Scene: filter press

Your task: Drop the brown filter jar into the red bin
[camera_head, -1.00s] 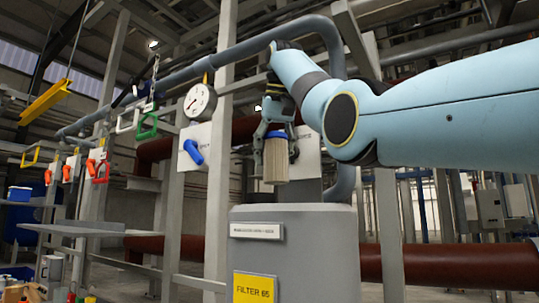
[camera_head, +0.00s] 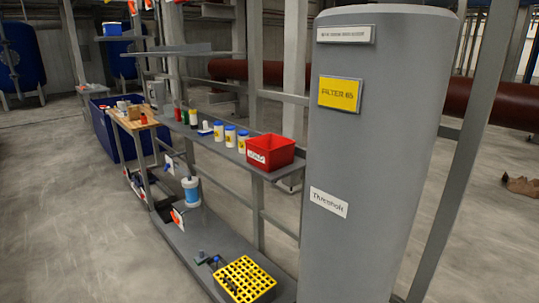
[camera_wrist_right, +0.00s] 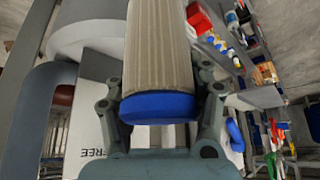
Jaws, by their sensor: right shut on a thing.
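The brown filter jar (camera_wrist_right: 159,45), a ribbed beige-brown cylinder with a blue cap (camera_wrist_right: 159,107), fills the middle of the right wrist view. My right gripper (camera_wrist_right: 160,97) is shut on it near the capped end, one finger on each side. The jar's other end runs out of the top of that view. The red bin (camera_head: 271,153) has a white label and stands on the grey shelf in the head view. It also shows small at the upper right of the right wrist view (camera_wrist_right: 198,19), apart from the jar. Neither gripper shows in the head view.
The large grey filter tank (camera_head: 372,150) rises close to the bin's right. A yellow rack (camera_head: 245,279) sits on the lower platform. A post stands behind the bin.

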